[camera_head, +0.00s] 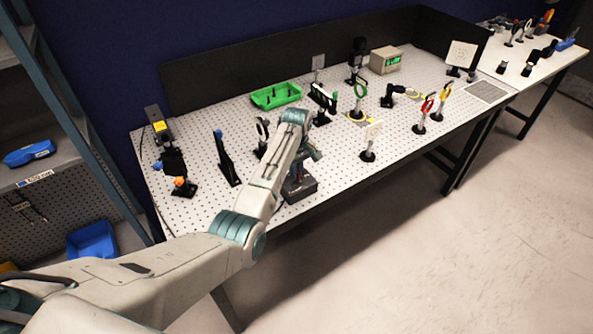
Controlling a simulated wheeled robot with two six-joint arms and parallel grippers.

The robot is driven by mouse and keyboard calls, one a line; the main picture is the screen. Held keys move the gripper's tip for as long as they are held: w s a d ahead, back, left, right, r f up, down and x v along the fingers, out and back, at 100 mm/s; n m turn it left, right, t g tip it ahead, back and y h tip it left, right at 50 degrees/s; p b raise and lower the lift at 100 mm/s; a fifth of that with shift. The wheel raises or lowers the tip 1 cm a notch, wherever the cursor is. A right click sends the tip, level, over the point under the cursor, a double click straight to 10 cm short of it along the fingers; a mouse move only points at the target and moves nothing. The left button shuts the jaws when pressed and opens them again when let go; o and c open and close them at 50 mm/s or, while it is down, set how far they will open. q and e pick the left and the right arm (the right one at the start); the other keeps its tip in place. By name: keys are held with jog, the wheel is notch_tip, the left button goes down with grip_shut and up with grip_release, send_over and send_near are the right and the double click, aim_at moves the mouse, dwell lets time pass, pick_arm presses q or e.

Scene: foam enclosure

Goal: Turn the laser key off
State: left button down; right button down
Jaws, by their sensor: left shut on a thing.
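My left arm reaches in from the left over the perforated table. Its gripper (301,163) points down at a small dark grey box (300,188) at the table's front edge, which looks like the laser's key box. The left gripper is shut at the top of this box, on what appears to be the laser key. The key itself is mostly hidden by the gripper and wrist, so its angle cannot be told. My right gripper is not in view.
The perforated table (215,116) holds several optics mounts, a green tray (275,95), a beige box with a green display (384,60) and a white square card (461,54). A black panel stands behind. A shelf (45,165) stands at left. The floor at right is clear.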

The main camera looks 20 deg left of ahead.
pick_arm(q)
jog(key=shift+r, duration=0.1)
jog(key=c, duration=1.5)
grip_release()
jog(key=shift+c, duration=0.2)
notch_tip(320, 180, up, 11)
jog(key=b, duration=0.3)
jog(key=shift+b, duration=0.3)
